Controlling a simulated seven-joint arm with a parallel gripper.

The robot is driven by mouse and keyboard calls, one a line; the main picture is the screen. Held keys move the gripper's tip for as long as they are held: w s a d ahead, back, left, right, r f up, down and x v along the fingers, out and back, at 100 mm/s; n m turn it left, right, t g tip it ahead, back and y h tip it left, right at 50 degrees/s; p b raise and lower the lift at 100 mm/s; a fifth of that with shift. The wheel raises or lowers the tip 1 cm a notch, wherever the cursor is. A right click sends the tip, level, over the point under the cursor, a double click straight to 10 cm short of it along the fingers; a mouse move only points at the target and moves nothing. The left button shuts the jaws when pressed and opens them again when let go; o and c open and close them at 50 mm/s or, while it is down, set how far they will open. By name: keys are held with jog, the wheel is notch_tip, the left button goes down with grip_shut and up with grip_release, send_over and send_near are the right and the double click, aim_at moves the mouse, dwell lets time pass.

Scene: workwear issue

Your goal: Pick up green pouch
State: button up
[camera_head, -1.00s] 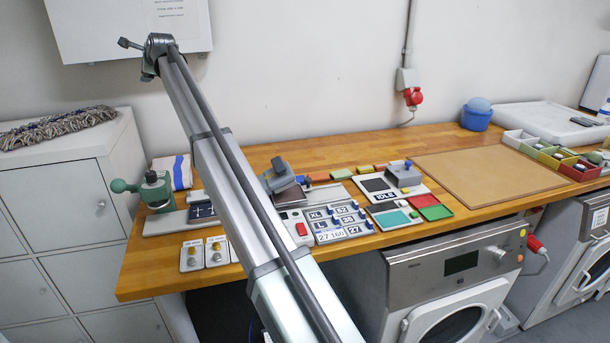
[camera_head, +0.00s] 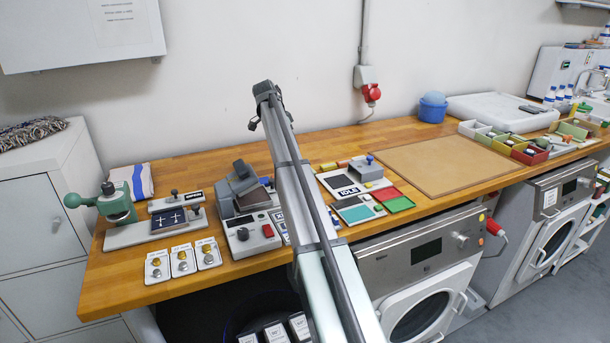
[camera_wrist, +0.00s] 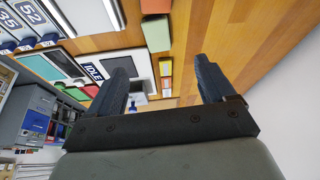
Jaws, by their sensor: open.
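In the wrist view my gripper (camera_wrist: 162,62) is open and empty, with its two dark fingers apart over the wooden worktop. A soft green block-like piece (camera_wrist: 155,33) lies on the worktop beyond the fingertips, touching or close to an orange piece (camera_wrist: 155,6). I cannot tell for certain whether either is the pouch. In the head view my arm crosses the bench and hides part of it; the fingers are not clear there.
The IDLE plate (camera_head: 333,182) with teal, red and green pads stands right of my arm. A grey device (camera_head: 240,190) and a green-handled press (camera_head: 117,203) stand left. A brown mat (camera_head: 440,166) leaves flat room. Coloured bins (camera_head: 528,152) and a blue bucket (camera_head: 432,110) lie farther right.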

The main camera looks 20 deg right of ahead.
jog(key=x, duration=1.4)
jog(key=shift+s+d, duration=0.2)
jog(key=shift+d, duration=0.2)
jog(key=shift+c, duration=0.4)
jog(key=c, duration=1.1)
